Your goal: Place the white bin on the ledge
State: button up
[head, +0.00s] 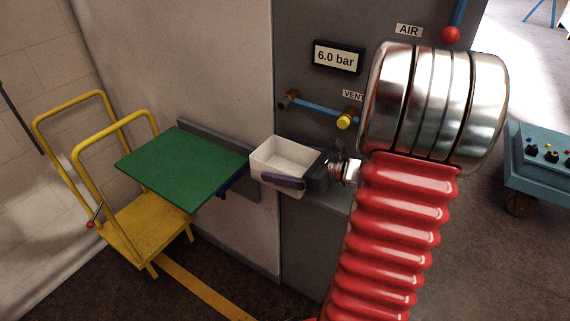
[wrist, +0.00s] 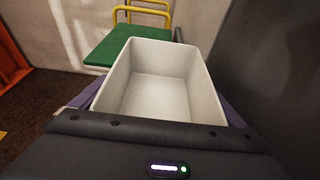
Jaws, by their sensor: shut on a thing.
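The white bin (head: 281,157) is upright and held by my gripper (head: 285,181), to the right of the green ledge. In the wrist view the white bin (wrist: 158,100) is empty inside, with dark purple fingers along its two sides. My gripper is shut on it. The green ledge (head: 180,167) is a flat, bare board at the wall, with a blue bracket under it. In the wrist view the ledge (wrist: 110,48) shows beyond the bin, partly hidden by it.
A yellow cart (head: 150,225) with tall rails stands left of and below the ledge. A grey cabinet carries a pressure display (head: 336,57), a blue pipe (head: 318,106) and a yellow knob (head: 345,122) near my gripper. A teal control box (head: 540,165) stands far right.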

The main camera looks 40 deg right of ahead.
jog(key=o, duration=0.9)
jog(key=shift+f, duration=0.15)
jog(key=shift+r, duration=0.2)
jog(key=v, duration=1.2)
jog(key=shift+s, duration=0.1)
